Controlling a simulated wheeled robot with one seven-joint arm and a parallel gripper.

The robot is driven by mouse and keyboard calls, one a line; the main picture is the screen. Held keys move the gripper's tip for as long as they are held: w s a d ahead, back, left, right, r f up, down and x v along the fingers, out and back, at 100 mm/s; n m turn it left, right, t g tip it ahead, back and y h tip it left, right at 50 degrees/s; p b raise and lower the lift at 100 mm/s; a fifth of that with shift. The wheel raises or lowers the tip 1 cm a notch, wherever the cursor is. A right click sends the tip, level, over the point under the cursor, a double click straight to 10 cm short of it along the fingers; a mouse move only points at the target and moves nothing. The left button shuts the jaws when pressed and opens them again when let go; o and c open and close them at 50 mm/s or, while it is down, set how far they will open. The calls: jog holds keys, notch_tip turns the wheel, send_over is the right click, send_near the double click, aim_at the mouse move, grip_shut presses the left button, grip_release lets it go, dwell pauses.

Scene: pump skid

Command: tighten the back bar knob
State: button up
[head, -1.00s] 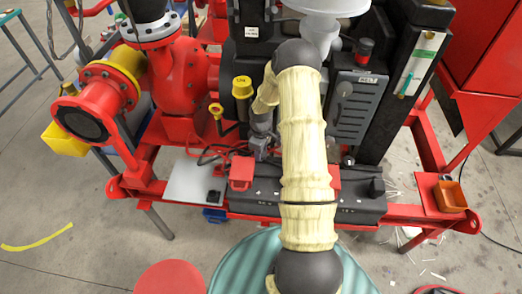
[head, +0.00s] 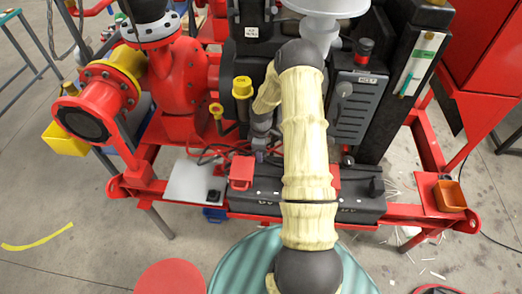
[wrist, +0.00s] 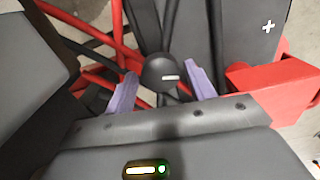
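In the wrist view a round black knob (wrist: 165,72) with a short white mark on its face lies between the two purple fingertips of my gripper (wrist: 161,80). The fingers are apart, one on each side of the knob, with a thin gap showing; I cannot tell how deep the knob sits between them. In the head view my gripper (head: 261,150) is small and partly hidden by my forearm, over the back edge of the black battery box (head: 262,199). The knob cannot be made out in the head view.
A yellow cap (head: 242,87) and the red pump (head: 180,80) are to the left. A grey control box (head: 357,105) stands to the right.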

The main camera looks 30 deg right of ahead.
jog(key=shift+o, duration=0.4)
notch_tip(320, 180, up, 17)
jog(key=b, duration=0.1)
jog(key=shift+r+b, duration=0.2)
jog(key=shift+b, duration=0.2)
jog(key=shift+a, duration=0.1)
